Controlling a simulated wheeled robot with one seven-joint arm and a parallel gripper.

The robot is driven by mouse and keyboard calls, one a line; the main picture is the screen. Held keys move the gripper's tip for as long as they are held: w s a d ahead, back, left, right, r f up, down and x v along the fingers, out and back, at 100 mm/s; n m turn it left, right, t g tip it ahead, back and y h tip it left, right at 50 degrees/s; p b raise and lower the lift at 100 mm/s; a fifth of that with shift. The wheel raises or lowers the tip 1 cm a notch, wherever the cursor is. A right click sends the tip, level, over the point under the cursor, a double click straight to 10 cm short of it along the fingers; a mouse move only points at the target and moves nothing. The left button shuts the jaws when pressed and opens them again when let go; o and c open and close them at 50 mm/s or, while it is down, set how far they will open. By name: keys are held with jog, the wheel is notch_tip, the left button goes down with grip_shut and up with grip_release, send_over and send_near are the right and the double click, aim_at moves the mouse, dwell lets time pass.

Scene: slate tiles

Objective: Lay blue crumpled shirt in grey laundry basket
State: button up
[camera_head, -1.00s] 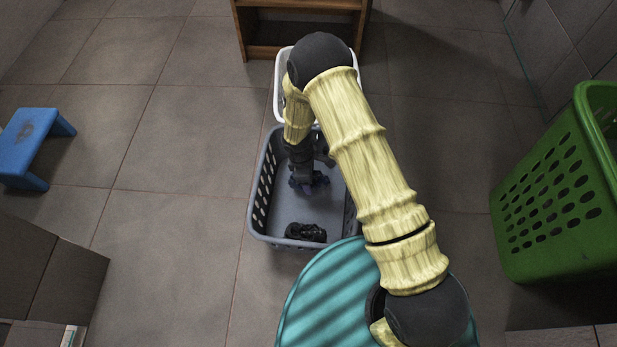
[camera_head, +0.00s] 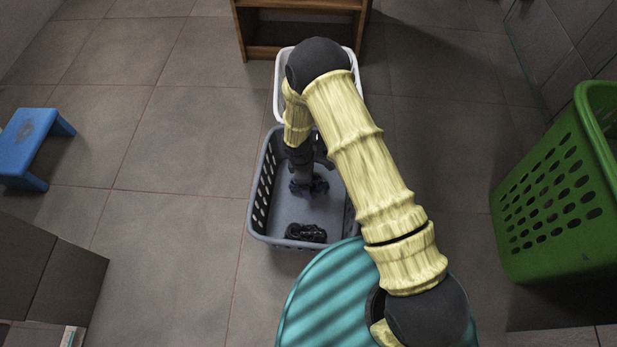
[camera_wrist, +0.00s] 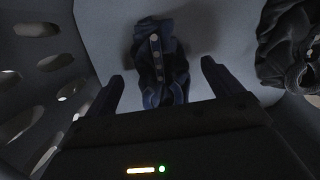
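The blue crumpled shirt (camera_wrist: 160,62) lies on the floor of the grey laundry basket (camera_head: 262,190), with buttons showing along its front. In the wrist view my gripper (camera_wrist: 161,72) is open, with one finger to each side of the shirt and a visible gap from both. In the head view my gripper (camera_head: 308,184) points down inside the basket and hides most of the shirt. A black crumpled item (camera_head: 306,232) lies in the near end of the basket and shows at the right of the wrist view (camera_wrist: 288,45).
A white basket (camera_head: 281,85) stands directly behind the grey one. A wooden shelf (camera_head: 300,50) stands at the back.

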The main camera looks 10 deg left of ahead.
notch_tip(320, 180, up, 13)
jog(key=a+p, duration=0.2)
jog(key=p, duration=0.6)
jog(key=shift+s+d, duration=0.1)
dwell(0.5)
jog(key=d+r+m+y, duration=0.1)
jog(key=d+r+m, duration=0.4)
jog(key=r, duration=0.4)
jog(key=d+r+m, duration=0.4)
jog(key=d+r, duration=0.4)
jog(key=r, duration=0.1)
jog(key=s+d+r+m+t, duration=0.2)
jog(key=s+d+r+m, duration=0.7)
jog(key=s+d+r, duration=0.1)
jog(key=shift+d+r+m+y, duration=0.25)
jog(key=shift+r+m+y, duration=0.05)
jog(key=shift+r+y, duration=0.1)
